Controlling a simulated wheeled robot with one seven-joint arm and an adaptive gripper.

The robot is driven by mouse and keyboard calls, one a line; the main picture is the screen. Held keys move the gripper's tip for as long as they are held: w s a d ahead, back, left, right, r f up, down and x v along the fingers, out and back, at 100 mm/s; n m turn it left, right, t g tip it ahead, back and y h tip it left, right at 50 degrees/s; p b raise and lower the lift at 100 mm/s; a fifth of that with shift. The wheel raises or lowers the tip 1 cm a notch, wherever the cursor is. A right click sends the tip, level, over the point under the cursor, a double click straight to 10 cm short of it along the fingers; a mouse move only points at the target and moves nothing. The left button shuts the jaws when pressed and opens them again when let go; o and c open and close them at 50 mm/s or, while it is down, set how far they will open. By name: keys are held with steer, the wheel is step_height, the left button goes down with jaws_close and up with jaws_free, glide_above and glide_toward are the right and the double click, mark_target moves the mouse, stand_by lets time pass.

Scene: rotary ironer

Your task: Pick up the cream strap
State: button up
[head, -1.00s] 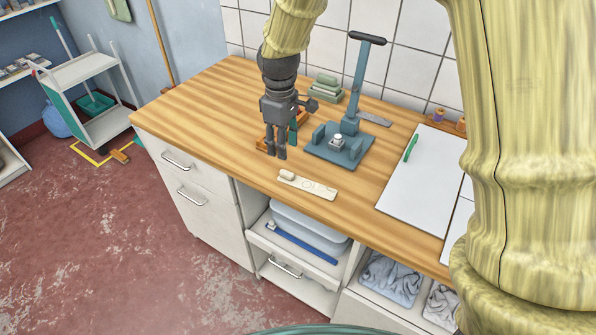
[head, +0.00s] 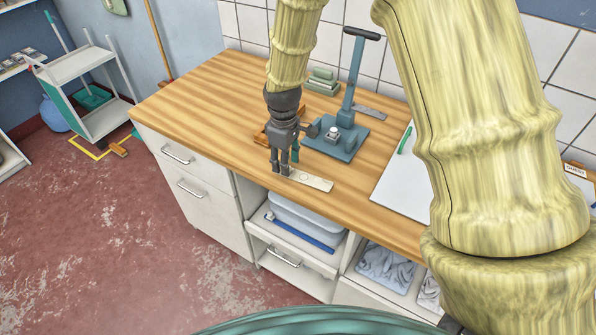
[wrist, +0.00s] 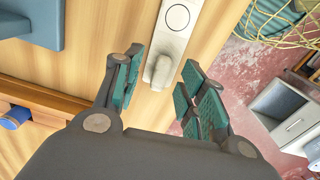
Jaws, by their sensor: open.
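The cream strap (head: 312,180) lies flat near the front edge of the wooden worktop. In the wrist view the strap (wrist: 176,40) shows round marks along its face and a raised block at its near end. My gripper (head: 281,172) is over the strap's left end, and its fingers hide that end in the head view. In the wrist view my gripper (wrist: 160,68) is open, with one teal-padded finger on each side of the raised end. I cannot tell how high the fingertips are above the worktop.
A blue-grey press (head: 338,145) with a tall handle stands behind the strap. A wooden tray (wrist: 45,95) lies to the left. A white board (head: 398,185) is at the right. The worktop's front edge is close to the strap; open shelves lie below.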

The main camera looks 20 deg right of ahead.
steer(key=shift+f, duration=0.75)
steer(key=shift+c, duration=0.2)
steer(key=shift+a, duration=0.1)
jaws_close()
steer(key=shift+r, duration=0.15)
